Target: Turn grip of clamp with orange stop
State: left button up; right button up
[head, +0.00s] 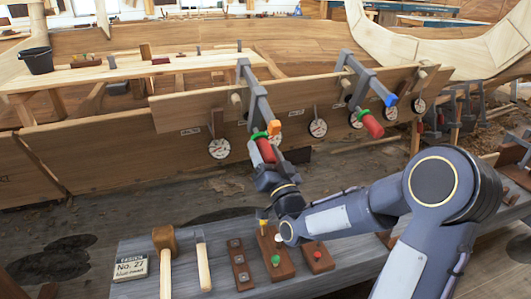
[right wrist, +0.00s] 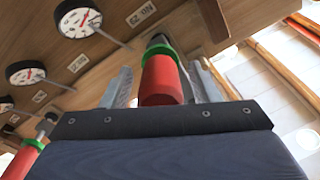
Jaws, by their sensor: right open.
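The clamp with the orange stop (head: 274,128) hangs on the plank at the middle of the head view, its grey bar (head: 258,100) slanting down. Its red grip (head: 265,151) points down towards my right gripper (head: 266,168). In the right wrist view the red grip (right wrist: 162,80) with its green collar (right wrist: 160,53) stands between the two grey fingers of my right gripper (right wrist: 163,85). The fingers are open, one on each side, with gaps to the grip. My left gripper is not in view.
A second clamp with a blue stop (head: 390,100) and red grip (head: 373,125) is to the right. Round dials (head: 219,149) hang along the plank (head: 190,108). A grey bench (head: 190,245) below holds a mallet (head: 165,250), a hammer (head: 202,262) and wooden blocks.

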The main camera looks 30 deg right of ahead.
jog(key=d+v, duration=0.1)
jog(key=v, duration=0.6)
jog(key=shift+s+a+b, duration=0.35)
jog(key=shift+s+a, duration=0.05)
jog(key=shift+a, duration=0.15)
jog(key=shift+f, duration=0.15)
dwell(0.8)
